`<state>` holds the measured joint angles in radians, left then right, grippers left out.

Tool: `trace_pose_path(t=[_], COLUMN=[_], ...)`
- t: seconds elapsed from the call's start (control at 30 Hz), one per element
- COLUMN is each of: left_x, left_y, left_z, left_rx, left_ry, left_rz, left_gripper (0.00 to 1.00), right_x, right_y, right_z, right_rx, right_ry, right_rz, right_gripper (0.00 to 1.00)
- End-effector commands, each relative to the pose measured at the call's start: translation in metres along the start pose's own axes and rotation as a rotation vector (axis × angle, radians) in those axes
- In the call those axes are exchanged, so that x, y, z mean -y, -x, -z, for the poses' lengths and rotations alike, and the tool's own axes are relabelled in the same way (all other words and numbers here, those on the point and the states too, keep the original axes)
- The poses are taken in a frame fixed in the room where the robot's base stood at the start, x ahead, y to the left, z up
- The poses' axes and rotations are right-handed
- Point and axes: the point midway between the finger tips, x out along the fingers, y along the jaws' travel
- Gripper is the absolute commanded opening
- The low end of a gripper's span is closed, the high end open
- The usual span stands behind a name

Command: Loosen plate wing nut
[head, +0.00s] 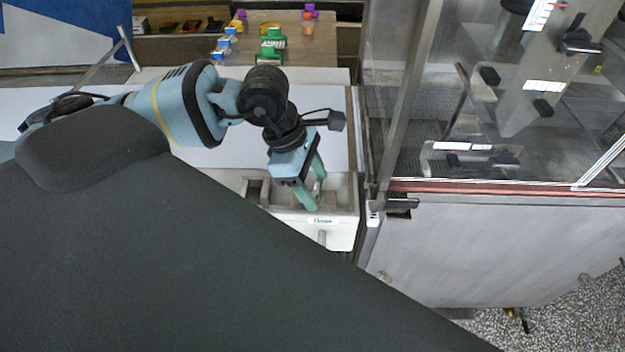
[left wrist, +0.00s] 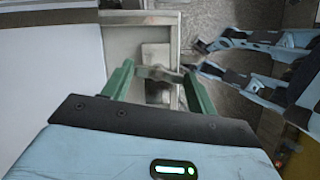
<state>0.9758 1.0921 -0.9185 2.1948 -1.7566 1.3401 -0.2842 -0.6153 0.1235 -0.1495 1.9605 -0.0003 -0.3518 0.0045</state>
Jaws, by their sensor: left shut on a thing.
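My left gripper (head: 316,192) reaches down into a pale open housing (head: 347,195) with a small label on its front. Its green fingers stand apart in the left wrist view (left wrist: 158,78), closed on the two sides of a small metal wing nut (left wrist: 160,72). The wing nut spans the gap between the fingertips, above a narrow grey metal plate (left wrist: 156,53). In the head view the fingers and housing walls mostly hide the nut. I cannot tell how far it is turned. My right gripper is not clearly seen in either view.
A glazed metal machine cabinet (head: 490,245) stands close on the right. Behind the housing is a pale flat surface, then a wooden bench (head: 300,50) with a green device (head: 271,46) and small coloured parts. Blue and black parts (left wrist: 265,65) show at right in the left wrist view.

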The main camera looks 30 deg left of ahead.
Motion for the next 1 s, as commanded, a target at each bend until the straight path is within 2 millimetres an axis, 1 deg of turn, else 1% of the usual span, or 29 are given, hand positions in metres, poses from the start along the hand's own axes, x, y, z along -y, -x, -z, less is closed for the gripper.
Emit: trace_pose_path(t=[0.03,0.1,0.23,0.4,0.7,0.73,0.87,0.9,1.0], left_x=[0.001,0.001,0.002,0.002,0.002,0.001,0.001,0.001,0.001], left_y=[0.002,0.003,0.002,0.001,0.001,0.001,0.001,0.001,0.001], left_z=[-0.001,-0.001,-0.001,0.0,0.0,0.0,0.0,0.0,0.0], left_rx=[0.0,0.0,-0.001,0.0,0.0,0.0,0.0,0.0,0.0], left_ry=[0.026,0.074,0.159,0.221,0.228,0.228,0.227,0.227,0.226], left_rz=[-0.013,-0.034,-0.068,-0.092,-0.093,-0.094,-0.094,-0.093,-0.093], left_gripper=[0.35,0.35,0.35,0.35,0.35,0.61,0.78,0.8,0.8], right_x=[-0.001,-0.002,-0.003,-0.005,-0.005,-0.005,-0.005,-0.005,-0.005], right_y=[0.0,0.001,0.001,0.001,0.001,0.001,0.001,0.001,0.001], right_z=[0.006,0.012,0.018,0.02,0.019,0.019,0.019,0.019,0.019], right_rx=[-0.012,-0.023,-0.035,-0.04,-0.038,-0.038,-0.038,-0.038,-0.038], right_ry=[0.002,0.005,0.009,0.013,0.013,0.013,0.013,0.013,0.013], right_rz=[-0.002,-0.004,-0.006,-0.008,-0.009,-0.009,-0.009,-0.009,-0.009], right_gripper=[0.8,0.8,0.8,0.8,0.8,0.8,0.8,0.8,0.8])
